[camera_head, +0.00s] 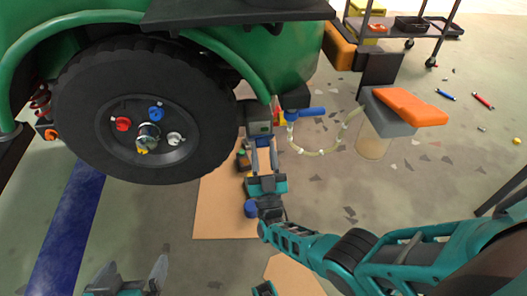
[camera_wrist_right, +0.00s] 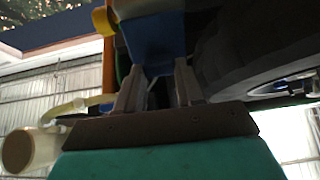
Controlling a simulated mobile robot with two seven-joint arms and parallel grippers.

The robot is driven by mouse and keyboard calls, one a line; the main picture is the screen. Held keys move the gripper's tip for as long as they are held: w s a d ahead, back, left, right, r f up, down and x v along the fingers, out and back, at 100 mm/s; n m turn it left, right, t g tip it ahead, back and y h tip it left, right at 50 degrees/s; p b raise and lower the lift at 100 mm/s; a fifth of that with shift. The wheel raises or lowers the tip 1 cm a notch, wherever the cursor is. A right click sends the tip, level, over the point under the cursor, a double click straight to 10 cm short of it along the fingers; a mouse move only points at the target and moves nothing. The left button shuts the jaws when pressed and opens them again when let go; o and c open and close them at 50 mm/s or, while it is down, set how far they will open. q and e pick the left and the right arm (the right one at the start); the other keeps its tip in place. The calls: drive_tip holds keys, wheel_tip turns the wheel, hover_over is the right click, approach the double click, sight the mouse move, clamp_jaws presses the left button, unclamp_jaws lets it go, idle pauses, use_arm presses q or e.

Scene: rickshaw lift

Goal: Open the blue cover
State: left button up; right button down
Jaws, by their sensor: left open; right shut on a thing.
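A blue part (camera_wrist_right: 158,38) with a tapered lower end sits between the fingers of my right gripper (camera_wrist_right: 158,88) in the right wrist view; I take it for the blue cover. In the head view my right gripper (camera_head: 264,150) points away from me beside the wheel, its fingers up against a small grey box (camera_head: 258,118) under the green fender. The fingers hide most of what they hold there. A blue handle-like piece (camera_head: 305,113) sticks out just right of them. My left gripper (camera_head: 132,272) is open and empty at the bottom left.
The black wheel (camera_head: 145,110) and green fender (camera_head: 255,50) stand close on the left. A pale hose (camera_head: 325,148) loops right to a canister (camera_head: 373,143) under an orange-and-grey block (camera_head: 408,106). A cart (camera_head: 405,28) stands behind. Cardboard (camera_head: 220,205) lies below.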

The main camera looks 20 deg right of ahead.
idle(0.3)
drive_tip(key=c, duration=0.7)
unclamp_jaws()
